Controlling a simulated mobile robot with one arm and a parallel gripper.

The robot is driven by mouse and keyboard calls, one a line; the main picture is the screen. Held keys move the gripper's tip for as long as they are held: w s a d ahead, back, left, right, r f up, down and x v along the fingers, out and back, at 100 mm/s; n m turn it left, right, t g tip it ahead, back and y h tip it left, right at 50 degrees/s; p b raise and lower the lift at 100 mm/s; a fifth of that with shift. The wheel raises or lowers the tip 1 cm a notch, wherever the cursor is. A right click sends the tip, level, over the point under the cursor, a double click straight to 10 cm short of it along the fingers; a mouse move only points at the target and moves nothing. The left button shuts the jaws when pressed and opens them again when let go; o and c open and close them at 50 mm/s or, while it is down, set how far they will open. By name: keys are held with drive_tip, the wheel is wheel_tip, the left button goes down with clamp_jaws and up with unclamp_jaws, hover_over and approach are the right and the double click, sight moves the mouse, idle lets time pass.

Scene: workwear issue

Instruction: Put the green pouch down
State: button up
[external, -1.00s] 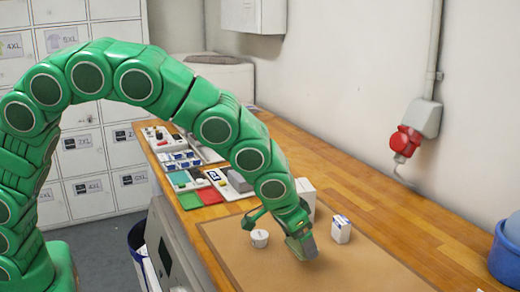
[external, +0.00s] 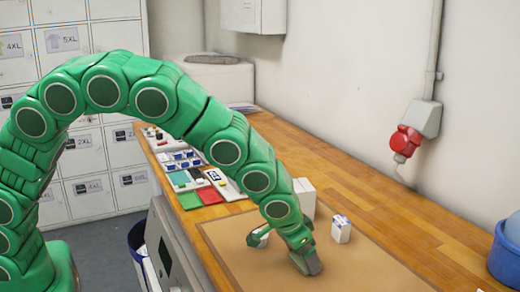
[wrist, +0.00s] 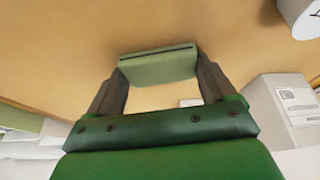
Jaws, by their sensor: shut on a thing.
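The green pouch (wrist: 158,66) shows in the wrist view as a flat, pale green piece between the two fingers. My gripper (wrist: 158,78) is shut on it, one finger at each end. In the external view my gripper (external: 306,263) is low over the brown mat (external: 355,265), near its middle. The pouch is hard to make out there. I cannot tell whether it touches the mat.
A small white box (external: 341,229) stands right of my gripper, and a taller white box (external: 305,197) behind it. Green (external: 189,200) and red (external: 210,195) squares lie farther back. The mat's front right is clear.

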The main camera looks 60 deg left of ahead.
drive_tip(key=o, duration=0.9)
drive_tip(key=shift+c, duration=0.2)
drive_tip(key=v, duration=1.2)
drive_tip(key=s+a+r+g, duration=0.1)
drive_tip(key=s+a+r, duration=0.2)
drive_tip(key=s+a, duration=0.55)
drive_tip(key=s+a+r+g+y, duration=0.1)
drive_tip(key=s+a+r+g, duration=0.1)
drive_tip(key=s+a, duration=0.8)
drive_tip(key=s+a+g, duration=0.1)
drive_tip(key=s+a, duration=0.2)
drive_tip(key=s, duration=0.9)
drive_tip(key=s+a+g+h, duration=0.1)
drive_tip(key=s+a+g, duration=0.1)
drive_tip(key=s, duration=1.1)
drive_tip(key=shift+a, duration=0.7)
